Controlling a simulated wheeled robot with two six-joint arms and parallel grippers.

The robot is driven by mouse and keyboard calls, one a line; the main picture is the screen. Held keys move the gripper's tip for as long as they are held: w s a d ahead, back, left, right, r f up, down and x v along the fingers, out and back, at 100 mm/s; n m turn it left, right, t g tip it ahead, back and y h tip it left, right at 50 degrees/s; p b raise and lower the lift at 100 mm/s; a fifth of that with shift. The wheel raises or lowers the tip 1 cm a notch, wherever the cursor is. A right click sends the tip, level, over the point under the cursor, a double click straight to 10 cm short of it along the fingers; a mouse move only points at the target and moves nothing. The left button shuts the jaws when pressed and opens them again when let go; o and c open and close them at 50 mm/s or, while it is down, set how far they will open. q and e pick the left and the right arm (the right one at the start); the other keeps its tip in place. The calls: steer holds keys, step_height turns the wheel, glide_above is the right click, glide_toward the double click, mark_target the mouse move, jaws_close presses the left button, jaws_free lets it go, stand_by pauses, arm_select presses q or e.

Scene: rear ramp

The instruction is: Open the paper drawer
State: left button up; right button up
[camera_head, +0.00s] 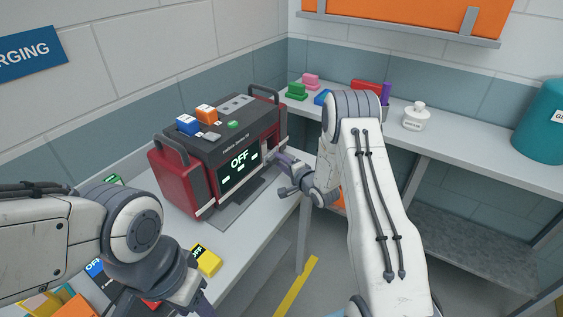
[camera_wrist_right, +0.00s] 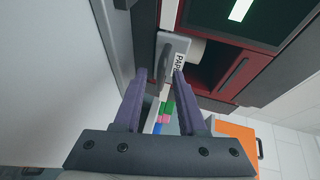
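The dark machine with red side panels (camera_head: 169,180) stands on the bench in the head view, its screen (camera_head: 240,168) reading OFF. In the right wrist view a grey drawer front (camera_wrist_right: 172,43) carries a label starting "PAP". Beside it is a pale roll-like part (camera_wrist_right: 196,50) by a red-walled recess. My right gripper (camera_wrist_right: 160,73) has its fingers apart, with the grey front just beyond and between the tips; contact is unclear. In the head view this gripper (camera_head: 283,175) is at the machine's right front. My left gripper (camera_head: 196,300) is cut off by the bottom edge.
A yellow block (camera_head: 207,260) lies on the bench near my left arm. Blue (camera_head: 188,124) and orange (camera_head: 206,113) blocks sit on the machine. A white bottle (camera_head: 417,115) and teal container (camera_head: 541,122) stand on the back shelf. Floor shows right of the bench.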

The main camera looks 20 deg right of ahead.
jaws_close()
stand_by(1.2)
